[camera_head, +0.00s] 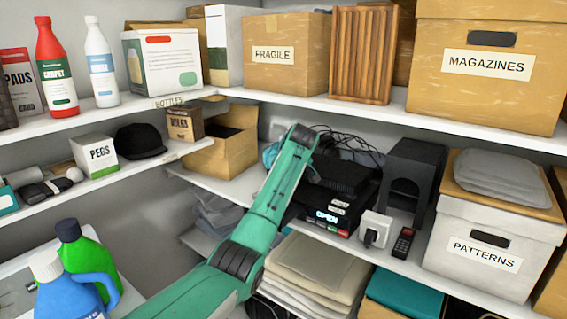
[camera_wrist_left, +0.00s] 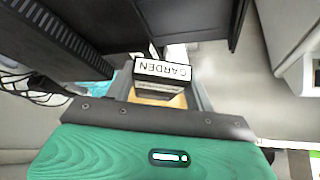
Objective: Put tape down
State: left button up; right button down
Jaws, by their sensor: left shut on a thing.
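The tape (camera_wrist_left: 162,71) is a small box with a white GARDEN label, upside down in the left wrist view. My left gripper (camera_wrist_left: 160,92) is shut on it, with one grey finger on each side. In the head view my green left arm reaches to the middle shelf (camera_head: 228,186), its end near the dark electronics. The gripper and tape are hidden there behind the arm and devices. I cannot tell whether the tape touches a surface. My right gripper is in neither view.
A black device with an OPEN display (camera_head: 328,217) and a black stand-like box (camera_head: 411,165) crowd the shelf. A vented black casing (camera_wrist_left: 62,42) is close in the left wrist view. A cardboard box (camera_head: 228,146) and PATTERNS box (camera_head: 487,252) flank the spot.

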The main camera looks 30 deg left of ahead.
pick_arm(q)
jog(key=n, duration=0.1)
jog(key=f+n+g+y, duration=0.1)
jog(key=shift+s+d+f+n+p, duration=0.2)
jog(key=shift+d+f+n+p, duration=0.1)
jog(key=shift+d+n+p, duration=0.1)
jog(key=shift+s+f+n+g+y+p, duration=0.15)
jog(key=shift+s+f+n+g+y, duration=0.1)
jog(key=shift+f+n+g, duration=0.3)
jog(key=shift+s+f+n+g+y+p, duration=0.15)
jog(key=shift+s+f+n+g, duration=0.2)
jog(key=shift+n, duration=0.3)
jog(key=shift+w+f+b, duration=0.1)
jog(key=shift+f+b, duration=2.2)
jog(key=shift+f, duration=1.05)
